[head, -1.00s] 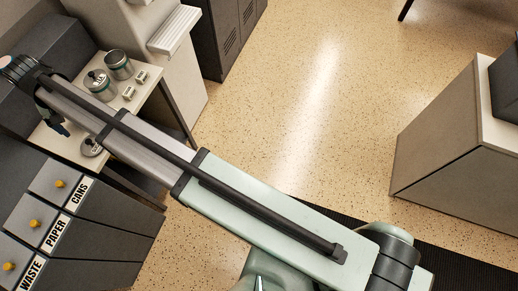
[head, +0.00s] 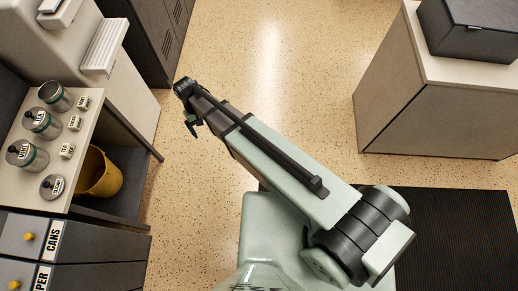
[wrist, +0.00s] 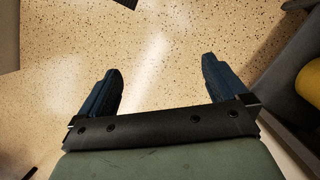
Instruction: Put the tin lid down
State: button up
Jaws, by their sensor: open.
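The tin lid (head: 52,186), round and grey with a dark knob and a label, lies on the pale tabletop (head: 32,190) at the left, in front of the tins. One tin (head: 55,95) at the back of the group has no lid on top and shows its open mouth. My gripper (head: 190,125) is off to the right of that table, over the bare floor. In the wrist view my gripper (wrist: 162,82) has its two blue fingers wide apart, with only speckled floor between them.
Two lidded tins (head: 42,122) (head: 27,154) and small label cards (head: 67,150) stand on the table. A yellow bin (head: 98,175) stands under it. Labelled waste drawers (head: 40,238) are at the lower left, and a counter (head: 415,95) is at the right. The floor between is clear.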

jog(key=s+d+f+m+g, duration=0.1)
jog(key=s+d+f, duration=0.15)
jog(key=d, duration=0.65)
jog(key=s+d+f+m+g, duration=0.1)
jog(key=d+f, duration=0.3)
jog(key=d, duration=0.5)
jog(key=s+d+f+m, duration=0.2)
jog(key=d+f, duration=0.1)
jog(key=d, duration=0.6)
jog(key=s+d+f+m+g+y, duration=0.2)
jog(key=s+d+f+m, duration=0.1)
jog(key=s+d, duration=1.1)
jog(key=shift+s+d+f+g, duration=0.2)
jog(key=shift+s+d+g, duration=0.1)
jog(key=shift+s, duration=0.7)
